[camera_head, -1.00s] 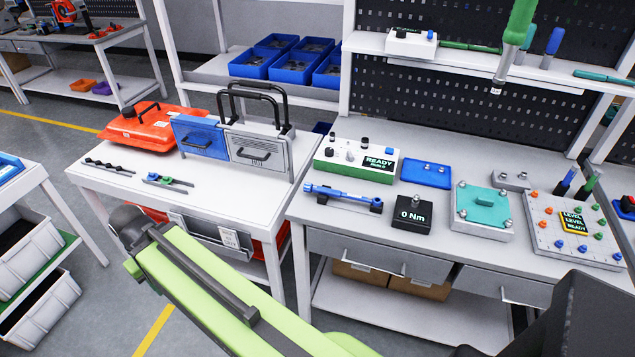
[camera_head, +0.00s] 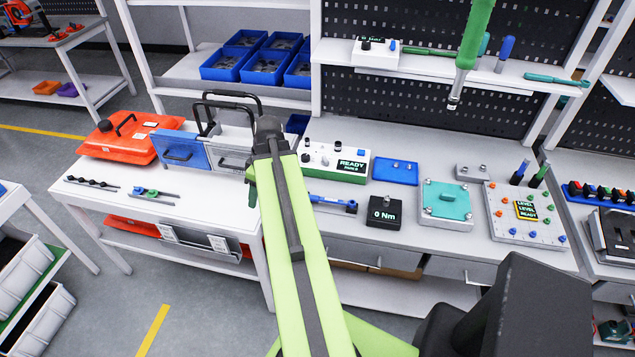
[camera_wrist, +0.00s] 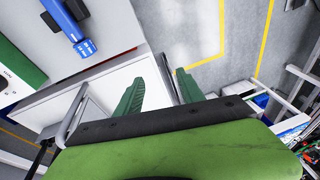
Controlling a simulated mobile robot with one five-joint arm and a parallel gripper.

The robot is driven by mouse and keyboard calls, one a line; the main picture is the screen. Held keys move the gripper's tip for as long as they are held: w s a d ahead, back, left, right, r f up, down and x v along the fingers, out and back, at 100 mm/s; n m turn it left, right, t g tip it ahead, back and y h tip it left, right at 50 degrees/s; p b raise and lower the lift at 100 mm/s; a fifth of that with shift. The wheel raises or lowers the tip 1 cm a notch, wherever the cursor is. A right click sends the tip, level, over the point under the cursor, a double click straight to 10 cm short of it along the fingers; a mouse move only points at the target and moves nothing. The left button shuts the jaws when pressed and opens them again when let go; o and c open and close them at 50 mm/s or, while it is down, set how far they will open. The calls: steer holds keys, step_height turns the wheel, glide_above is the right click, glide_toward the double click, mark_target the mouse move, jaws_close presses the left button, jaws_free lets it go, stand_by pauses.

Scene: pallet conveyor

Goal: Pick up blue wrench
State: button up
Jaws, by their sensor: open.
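The blue wrench (camera_head: 328,201) lies on a dark holder on the grey workbench, and my arm hides its left end in the head view. In the wrist view, a blue cylindrical end (camera_wrist: 84,47), which looks like the wrench, shows at the upper left near the bench edge. My gripper (camera_wrist: 165,88) is open and empty, its two green fingers apart over the gap beside the bench. In the head view, my gripper is left of the wrench, in front of the grey case, and mostly hidden by the arm.
A black 0 Nm box (camera_head: 384,212) stands right of the wrench, with a white-green READY unit (camera_head: 322,158) behind it. A grey case (camera_head: 228,157) with black handles is at the left. A green hanging tool (camera_head: 474,40) is above the bench. The bench front is clear.

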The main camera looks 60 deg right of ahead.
steer(key=s+d+r+t+p, duration=0.1)
steer(key=s+d+r+p, duration=0.4)
steer(key=s+d, duration=0.5)
steer(key=n+t, duration=0.1)
glide_toward(314, 197)
steer(key=shift+h, duration=0.3)
steer(key=b+x, duration=0.9)
steer(key=b, duration=0.7)
steer(key=shift+a+f, duration=0.15)
steer(key=shift+a, duration=0.05)
steer(key=shift+w+r, duration=0.1)
steer(key=shift+r, duration=0.1)
jaws_close()
